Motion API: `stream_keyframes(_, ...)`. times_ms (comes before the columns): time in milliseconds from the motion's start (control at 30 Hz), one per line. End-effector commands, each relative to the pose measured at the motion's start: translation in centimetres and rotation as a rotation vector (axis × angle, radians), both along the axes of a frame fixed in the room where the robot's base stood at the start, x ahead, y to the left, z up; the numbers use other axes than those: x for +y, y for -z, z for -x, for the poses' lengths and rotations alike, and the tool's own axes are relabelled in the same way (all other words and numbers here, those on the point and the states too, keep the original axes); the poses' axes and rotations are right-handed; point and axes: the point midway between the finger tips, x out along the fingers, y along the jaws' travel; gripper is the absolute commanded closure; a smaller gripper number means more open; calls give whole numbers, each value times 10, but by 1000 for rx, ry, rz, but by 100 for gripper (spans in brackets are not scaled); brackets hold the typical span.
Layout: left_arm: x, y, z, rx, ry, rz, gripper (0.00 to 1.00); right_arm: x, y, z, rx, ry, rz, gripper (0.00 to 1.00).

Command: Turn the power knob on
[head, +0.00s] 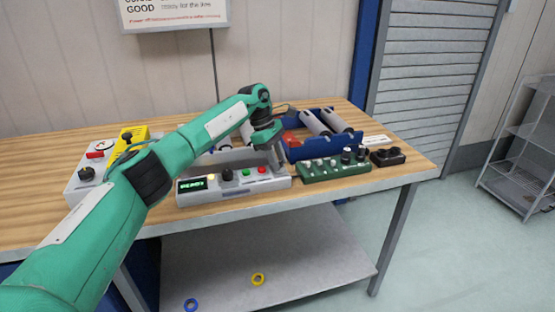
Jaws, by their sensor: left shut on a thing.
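A grey control box (236,194) stands at the front of the wooden table, with a lit green display (193,184), a black knob (227,174), and green and red buttons. A second grey box at the left has a red button and another black knob (86,173). I cannot tell which knob is the power knob. My green left arm reaches across the table. My left gripper (275,160) points down at the right rear of the control box, right of its black knob. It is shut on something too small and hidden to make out. My right gripper is not in view.
A green panel (335,171) with several knobs and a small black box (387,157) stand at the right. Rings lie on the lower shelf (300,255).

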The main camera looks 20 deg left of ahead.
Motion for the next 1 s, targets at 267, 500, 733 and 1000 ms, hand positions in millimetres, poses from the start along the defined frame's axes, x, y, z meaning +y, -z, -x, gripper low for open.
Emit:
stream_keyframes(267, 1, -2, -1, -3, 58, -2, 92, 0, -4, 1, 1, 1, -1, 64)
stream_keyframes(500, 0, -2, -1, -4, 67, 0, 92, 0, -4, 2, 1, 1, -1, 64)
stream_keyframes(733, 0, -2, -1, -4, 66, 0, 61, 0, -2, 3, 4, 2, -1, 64)
stream_keyframes(1000, 0, -1, -1, -1, 66, -1, 47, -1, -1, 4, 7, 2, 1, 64)
